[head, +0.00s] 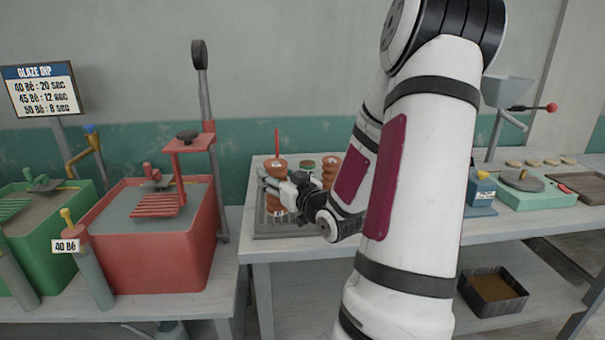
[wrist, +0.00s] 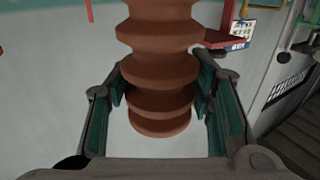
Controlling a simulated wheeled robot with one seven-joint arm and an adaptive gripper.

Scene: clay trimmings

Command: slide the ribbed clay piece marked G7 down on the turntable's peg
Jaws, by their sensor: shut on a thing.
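A brown ribbed clay piece (wrist: 160,70) stands upright between the fingers in the wrist view, its lower ribs inside the grip and its top cut off by the frame. In the head view the held piece (head: 276,204) is partly covered by my gripper (head: 272,184). My gripper also shows in the wrist view (wrist: 160,108), shut around the piece with a finger on each side. No G7 mark is readable. A thin red upright rod (head: 277,142) rises just above the held piece in the head view; I cannot tell whether it is the peg or passes through the piece.
Another ribbed brown piece (head: 329,164) and a small green-topped item (head: 305,163) stand near the gripper. A grey slatted rack (head: 285,231) is at the bench's front. A red tub (head: 150,255) is to the left. My arm hides the bench's middle.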

